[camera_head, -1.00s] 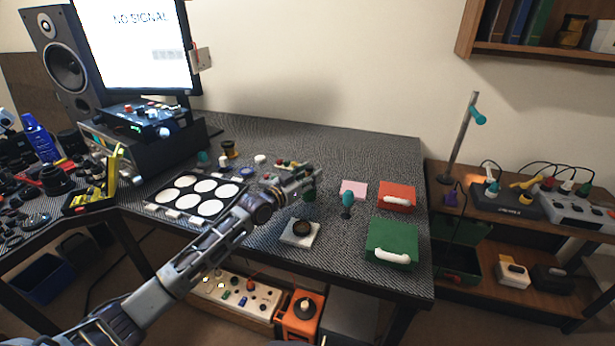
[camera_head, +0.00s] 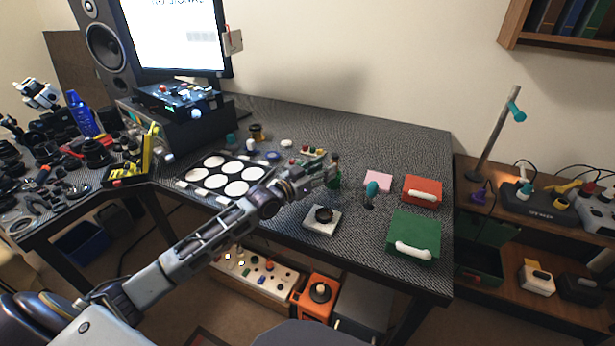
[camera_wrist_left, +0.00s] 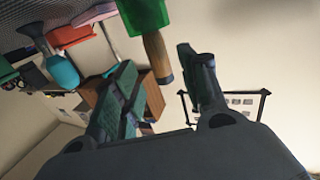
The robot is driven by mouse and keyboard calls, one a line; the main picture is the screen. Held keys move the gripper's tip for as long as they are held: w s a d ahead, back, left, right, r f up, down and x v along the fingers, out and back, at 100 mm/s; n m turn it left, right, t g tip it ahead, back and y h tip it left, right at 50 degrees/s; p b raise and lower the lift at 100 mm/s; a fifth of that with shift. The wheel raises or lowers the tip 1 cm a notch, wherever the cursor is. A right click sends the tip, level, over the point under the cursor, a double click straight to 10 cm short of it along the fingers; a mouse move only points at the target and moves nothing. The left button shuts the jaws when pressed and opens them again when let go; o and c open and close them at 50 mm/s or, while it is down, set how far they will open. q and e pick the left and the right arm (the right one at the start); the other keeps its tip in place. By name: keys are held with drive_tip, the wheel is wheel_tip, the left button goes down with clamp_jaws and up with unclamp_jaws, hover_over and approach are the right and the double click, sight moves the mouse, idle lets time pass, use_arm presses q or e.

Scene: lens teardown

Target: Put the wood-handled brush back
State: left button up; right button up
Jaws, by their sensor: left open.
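A short wooden handle (camera_wrist_left: 157,55) joined to a green part (camera_wrist_left: 144,15) shows in the left wrist view; I take it as the wood-handled brush. I cannot tell whether the green part is the brush itself or a holder. In the head view the green part (camera_head: 335,180) stands upright on the desk mat, its brown end up. My left gripper (camera_head: 331,167) is right beside it. In the left wrist view the fingers of the left gripper (camera_wrist_left: 165,88) are apart, with the handle's end showing between and beyond them. I cannot see contact. My right gripper is out of view.
A teal-topped tool (camera_head: 371,188), a pink pad (camera_head: 378,179), an orange case (camera_head: 421,188) and a green case (camera_head: 414,230) lie to the right. A white block with a dark disc (camera_head: 321,219) sits in front. A tray with white discs (camera_head: 183,184) lies left.

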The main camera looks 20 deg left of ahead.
use_arm(q)
drive_tip(key=shift+s+a, duration=0.3)
drive_tip(key=shift+s, duration=0.35)
drive_tip(key=shift+p+v, duration=0.3)
drive_tip(key=shift+v, duration=1.85)
drive_tip(key=shift+s+a, duration=0.1)
drive_tip(key=shift+s, duration=0.1)
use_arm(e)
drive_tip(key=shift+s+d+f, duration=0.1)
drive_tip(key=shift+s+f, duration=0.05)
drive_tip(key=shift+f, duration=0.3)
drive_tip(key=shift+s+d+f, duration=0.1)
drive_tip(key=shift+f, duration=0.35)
use_arm(q)
drive_tip(key=shift+r+p, duration=0.1)
drive_tip(key=shift+p, duration=0.2)
drive_tip(key=shift+c, duration=0.7)
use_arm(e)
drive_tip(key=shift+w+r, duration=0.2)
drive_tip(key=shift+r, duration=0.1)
